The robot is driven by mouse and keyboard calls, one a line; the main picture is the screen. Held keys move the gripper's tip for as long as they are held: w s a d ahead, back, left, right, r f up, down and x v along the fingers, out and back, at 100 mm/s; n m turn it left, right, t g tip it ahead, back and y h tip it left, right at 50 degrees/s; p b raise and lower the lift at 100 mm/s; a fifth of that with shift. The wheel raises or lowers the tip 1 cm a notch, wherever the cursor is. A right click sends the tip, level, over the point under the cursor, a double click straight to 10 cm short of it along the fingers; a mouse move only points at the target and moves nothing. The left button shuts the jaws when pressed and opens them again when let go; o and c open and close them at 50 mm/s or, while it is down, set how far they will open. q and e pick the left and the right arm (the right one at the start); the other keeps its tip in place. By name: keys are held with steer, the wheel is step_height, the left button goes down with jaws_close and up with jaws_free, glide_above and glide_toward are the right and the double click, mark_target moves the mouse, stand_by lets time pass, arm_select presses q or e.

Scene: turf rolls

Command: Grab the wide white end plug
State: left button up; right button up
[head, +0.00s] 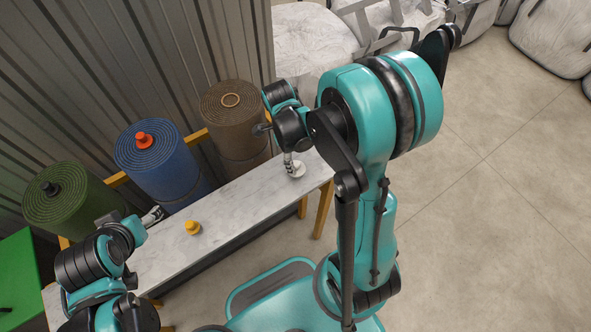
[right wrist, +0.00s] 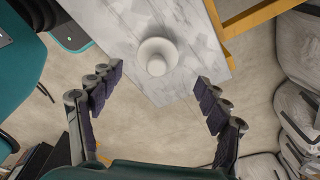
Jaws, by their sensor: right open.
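The wide white end plug (head: 298,171) stands on the marble-topped bench (head: 250,200) near its right end. In the right wrist view the plug (right wrist: 157,52) shows a round flange with a narrower knob, just beyond the fingertips and centred between them. My right gripper (head: 289,163) is at the plug in the head view and partly covers it. In the right wrist view its fingers (right wrist: 157,82) are spread wide with nothing between them. My left gripper (head: 155,215) is over the bench's left part, by the blue roll; its jaw opening is too small to judge.
A yellow plug (head: 192,227) stands on the middle of the bench. White sacks (head: 555,38) lie behind.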

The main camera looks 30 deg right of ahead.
mark_target(296, 164)
steer(key=f, duration=0.1)
steer(key=f+b, duration=0.1)
steer(key=f, duration=0.2)
steer(key=shift+s+f+b, duration=0.25)
steer(key=shift+s+b, duration=0.1)
steer(key=shift+b, duration=0.05)
steer(key=c, duration=1.2)
steer(key=shift+r, duration=0.1)
